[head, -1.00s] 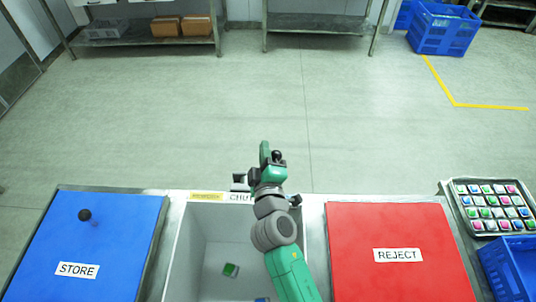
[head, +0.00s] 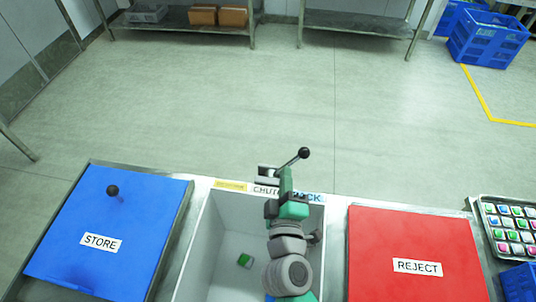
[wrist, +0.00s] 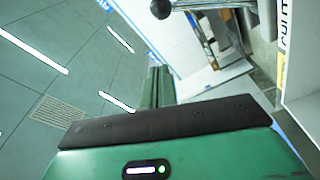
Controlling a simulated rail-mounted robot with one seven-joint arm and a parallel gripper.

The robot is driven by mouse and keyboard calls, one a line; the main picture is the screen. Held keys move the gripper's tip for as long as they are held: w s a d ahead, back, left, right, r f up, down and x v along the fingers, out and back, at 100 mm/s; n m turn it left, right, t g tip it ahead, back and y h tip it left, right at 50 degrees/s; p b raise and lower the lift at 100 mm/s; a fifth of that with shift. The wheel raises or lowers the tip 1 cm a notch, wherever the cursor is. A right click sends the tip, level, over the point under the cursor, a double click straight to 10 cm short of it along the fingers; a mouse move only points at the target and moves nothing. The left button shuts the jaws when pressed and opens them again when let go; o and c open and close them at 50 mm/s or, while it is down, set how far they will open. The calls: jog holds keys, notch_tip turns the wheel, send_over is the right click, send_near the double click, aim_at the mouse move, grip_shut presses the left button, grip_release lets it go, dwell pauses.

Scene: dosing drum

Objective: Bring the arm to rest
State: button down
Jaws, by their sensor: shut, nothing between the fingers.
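My gripper (head: 286,172) points up and away above the far rim of the open chute bin. Its green fingers are together and empty; they also show shut in the wrist view (wrist: 158,72). A lever with a black ball knob (head: 303,153) stands at the chute's far edge, close to the fingertips in the head view. In the wrist view the knob (wrist: 160,9) is at the top, apart from the fingers. The label behind the gripper is partly hidden by my arm.
The chute bin (head: 214,262) holds a small green item (head: 245,260). A blue STORE lid (head: 70,225) with a black knob (head: 112,190) is left, a red REJECT lid (head: 415,235) right. A tray of coloured items (head: 478,215) stands far right.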

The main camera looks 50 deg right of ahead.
jog(key=w+a+r+m+t+y, duration=0.1)
jog(key=w+a+r+t, duration=0.2)
jog(key=r, duration=0.4)
jog(key=w+a+r+m+t+y, duration=0.1)
jog(key=w+a+r+m, duration=0.15)
jog(key=a+r, duration=0.4)
jog(key=w+a+r+m+t+y, duration=0.1)
jog(key=w+a+r+t, duration=0.25)
jog(key=r, duration=0.45)
jog(key=s+a+r+n+t+y, duration=0.1)
jog(key=s+a+r+t+y, duration=0.2)
jog(key=a+r+y, duration=0.55)
jog(key=s+a+r+n+t+y, duration=0.2)
jog(key=s+a+r+t+y, duration=0.15)
jog(key=a+r, duration=0.95)
notch_tip(320, 180, up, 31)
jog(key=w+p, duration=0.1)
jog(key=p, duration=3)
jog(key=shift+d+f+m+y, duration=0.2)
jog(key=shift+m+y, duration=0.15)
jog(key=shift+y, duration=0.05)
